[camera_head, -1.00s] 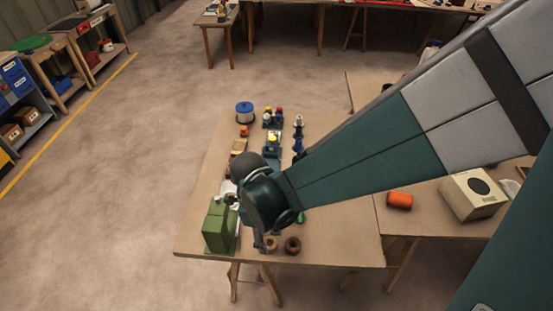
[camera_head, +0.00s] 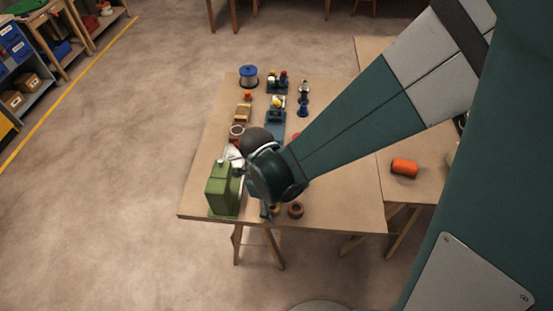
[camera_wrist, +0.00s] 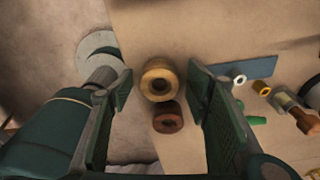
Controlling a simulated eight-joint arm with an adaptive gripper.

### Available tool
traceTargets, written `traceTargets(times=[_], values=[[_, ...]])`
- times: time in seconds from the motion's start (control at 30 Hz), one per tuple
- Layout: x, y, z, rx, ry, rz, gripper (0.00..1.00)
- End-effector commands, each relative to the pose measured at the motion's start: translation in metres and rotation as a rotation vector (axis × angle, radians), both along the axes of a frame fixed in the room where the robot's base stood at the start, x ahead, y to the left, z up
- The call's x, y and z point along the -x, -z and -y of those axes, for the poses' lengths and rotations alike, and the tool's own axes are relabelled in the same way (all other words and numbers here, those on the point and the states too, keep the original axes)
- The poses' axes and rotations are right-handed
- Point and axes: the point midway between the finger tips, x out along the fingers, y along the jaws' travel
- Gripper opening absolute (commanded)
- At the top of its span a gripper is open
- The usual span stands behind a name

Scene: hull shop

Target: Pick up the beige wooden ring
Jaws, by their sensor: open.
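A beige wooden ring (camera_wrist: 158,80) lies on the table between my open fingers in the wrist view, nearer the left finger's tip than the right. My gripper (camera_wrist: 160,73) is open and empty, pointing down over it; contact does not show. A darker reddish-brown ring (camera_wrist: 168,117) lies right beside the beige one. In the head view, my gripper (camera_head: 266,213) is at the table's front edge. There the beige ring is mostly hidden by my wrist, and the brown ring (camera_head: 296,210) shows to its right. A thinner pale ring (camera_head: 237,131) lies farther back.
A green canister-like box (camera_head: 222,188) stands close left of my gripper. A blue-ended spool (camera_head: 248,77) and several small items stand at the back. An orange cylinder (camera_head: 404,168) lies on the right-hand table. The front right of the main table (camera_head: 345,205) is clear.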

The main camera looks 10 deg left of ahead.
Motion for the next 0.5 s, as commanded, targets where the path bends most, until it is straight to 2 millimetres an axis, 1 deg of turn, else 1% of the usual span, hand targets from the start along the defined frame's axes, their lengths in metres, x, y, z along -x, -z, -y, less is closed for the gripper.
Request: traceTargets(times=[0.17,0.4,0.5], values=[[0.0001,0.0000,0.0000,0.000,0.000,0.000,0.48],[0.0001,0.0000,0.0000,0.000,0.000,0.000,0.19],[0.0001,-0.0001,0.0000,0.000,0.000,0.000,0.18]])
